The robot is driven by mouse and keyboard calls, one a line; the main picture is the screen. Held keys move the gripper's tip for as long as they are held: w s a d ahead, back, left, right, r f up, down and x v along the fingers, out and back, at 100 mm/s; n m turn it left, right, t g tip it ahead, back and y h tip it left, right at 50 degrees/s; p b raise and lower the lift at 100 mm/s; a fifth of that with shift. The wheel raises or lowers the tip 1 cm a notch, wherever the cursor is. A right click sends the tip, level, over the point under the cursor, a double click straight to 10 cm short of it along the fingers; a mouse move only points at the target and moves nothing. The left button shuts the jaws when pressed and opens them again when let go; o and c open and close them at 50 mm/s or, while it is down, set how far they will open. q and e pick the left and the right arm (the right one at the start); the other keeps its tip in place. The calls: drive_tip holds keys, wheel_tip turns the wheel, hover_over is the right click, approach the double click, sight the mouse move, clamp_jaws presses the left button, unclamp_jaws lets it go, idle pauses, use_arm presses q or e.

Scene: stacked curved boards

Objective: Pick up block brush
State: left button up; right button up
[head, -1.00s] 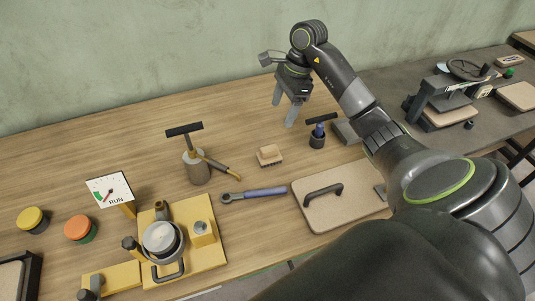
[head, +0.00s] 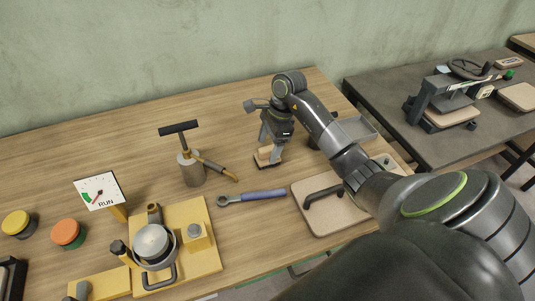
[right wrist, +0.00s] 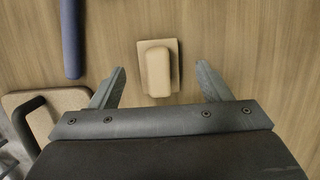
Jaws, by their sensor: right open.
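The block brush (head: 265,157) is a small tan block with a raised grip, lying on the wooden table. In the right wrist view the brush (right wrist: 158,70) sits just beyond and between the fingertips, slightly left of the middle of the gap. My right gripper (head: 273,147) is open above the brush and partly covers it in the head view. In the right wrist view the open right gripper (right wrist: 159,76) has nothing between its fingers. Whether a finger touches the brush cannot be told. My left gripper is not in view.
A blue-handled wrench (head: 255,196) lies in front of the brush. A tan board with a black handle (head: 320,212) lies to the right. A pump-like tool with a T-handle (head: 190,165) stands left. A grey tray (head: 356,130) is behind my right arm.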

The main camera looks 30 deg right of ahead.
sight(267, 148)
drive_tip(key=shift+p+x, duration=0.4)
drive_tip(key=shift+x, duration=0.75)
drive_tip(key=shift+a+f, duration=0.2)
drive_tip(key=shift+f, duration=0.4)
drive_tip(key=c, duration=1.1)
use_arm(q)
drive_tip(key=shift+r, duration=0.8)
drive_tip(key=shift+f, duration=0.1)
use_arm(e)
drive_tip(key=shift+r, duration=0.2)
